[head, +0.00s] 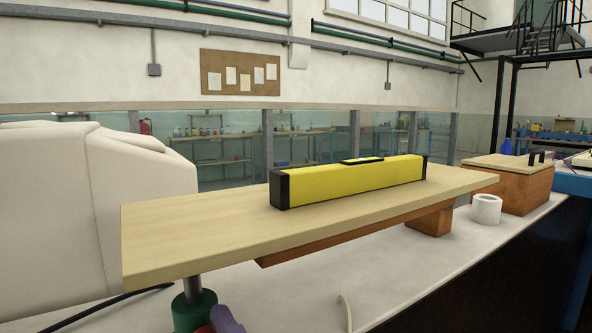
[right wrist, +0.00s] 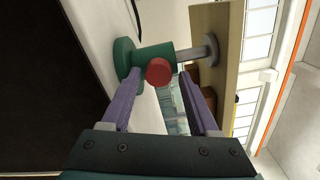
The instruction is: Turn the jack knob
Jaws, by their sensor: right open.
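The jack has a green body (head: 194,312) and a grey post (head: 192,287) under the near left end of a wooden board (head: 190,225). Its round red knob (right wrist: 159,71) faces the camera in the right wrist view. In the head view the knob is mostly hidden at the bottom edge, by my purple finger. My right gripper (right wrist: 160,79) is open, its two purple fingers to either side of the knob in the picture. I cannot tell whether they touch it. My left gripper is not in view.
A yellow spirit level (head: 345,182) lies on the board. A wooden block (head: 430,221) is under the board's far part. A white roll (head: 486,209) and a wooden box (head: 515,185) stand further right on the white bench top (head: 400,262). A black cable lies left of the jack.

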